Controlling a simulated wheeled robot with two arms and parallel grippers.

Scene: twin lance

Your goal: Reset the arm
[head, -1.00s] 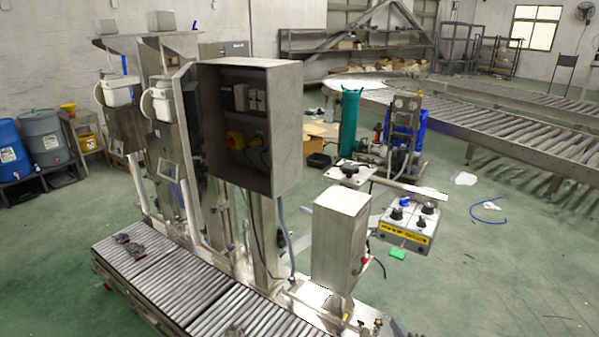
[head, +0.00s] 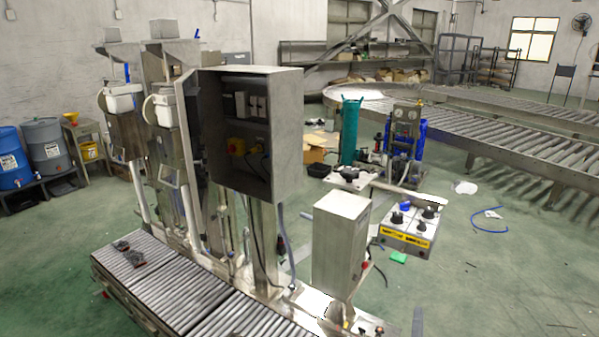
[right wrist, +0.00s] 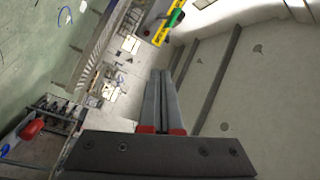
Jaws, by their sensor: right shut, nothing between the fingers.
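My right gripper (right wrist: 161,82) shows in the right wrist view. Its two long grey fingers lie together, with red parts at their base and nothing between them. The rest of my right arm is below the frame. My left gripper is in neither view.
A roller conveyor (head: 180,295) with small dark parts runs along the lower left. A grey open electrical cabinet (head: 290,130), a steel box (head: 338,250) and a button panel (head: 408,226) stand close ahead.

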